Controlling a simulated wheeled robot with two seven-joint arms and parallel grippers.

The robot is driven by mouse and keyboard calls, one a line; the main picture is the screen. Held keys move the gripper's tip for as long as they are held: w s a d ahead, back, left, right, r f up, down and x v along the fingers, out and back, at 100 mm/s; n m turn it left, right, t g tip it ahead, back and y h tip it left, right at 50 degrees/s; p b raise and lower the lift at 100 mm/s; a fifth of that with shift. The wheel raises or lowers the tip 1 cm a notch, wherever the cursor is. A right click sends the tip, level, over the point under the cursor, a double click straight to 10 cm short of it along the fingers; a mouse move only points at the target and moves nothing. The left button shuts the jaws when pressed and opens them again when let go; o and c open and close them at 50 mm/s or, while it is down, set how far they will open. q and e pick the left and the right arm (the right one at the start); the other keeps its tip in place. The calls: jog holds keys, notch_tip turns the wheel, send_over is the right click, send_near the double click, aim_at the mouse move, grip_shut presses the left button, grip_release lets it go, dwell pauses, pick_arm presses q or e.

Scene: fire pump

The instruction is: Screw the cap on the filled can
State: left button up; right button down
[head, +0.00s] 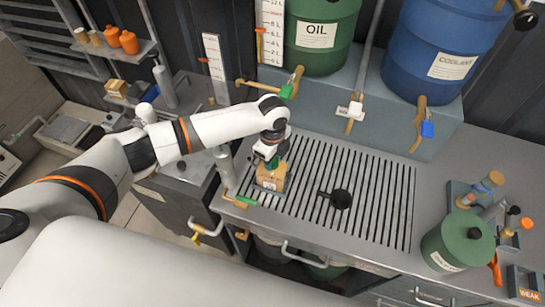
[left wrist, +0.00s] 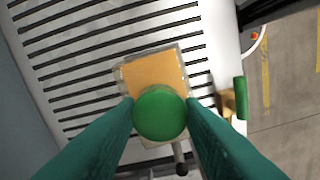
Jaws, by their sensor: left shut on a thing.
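The filled can (head: 270,180) is a small boxy container with amber contents and a pale label. It stands on the slotted grate near its left end. The left wrist view shows its orange top (left wrist: 155,70). My left gripper (head: 273,160) is directly above the can, fingers pointing down. Its green fingers (left wrist: 160,113) are shut on the round green cap (left wrist: 159,114). The cap covers the near part of the can's top. I cannot tell whether it touches the can's neck, which is hidden. My right gripper is not in view.
A black funnel-like object (head: 341,198) lies on the grate (head: 375,190) right of the can. A green oil drum (head: 320,35) and a blue coolant drum (head: 440,50) with taps stand behind. A green container (head: 458,241) stands at right. The grate's right part is clear.

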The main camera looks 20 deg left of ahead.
pick_arm(q)
jog(key=m, duration=0.6)
jog(key=o, duration=1.4)
jog(key=shift+r, duration=0.2)
jog(key=shift+r, duration=0.5)
jog(key=shift+r, duration=0.35)
jog(key=shift+r, duration=0.35)
jog(key=shift+r, duration=0.2)
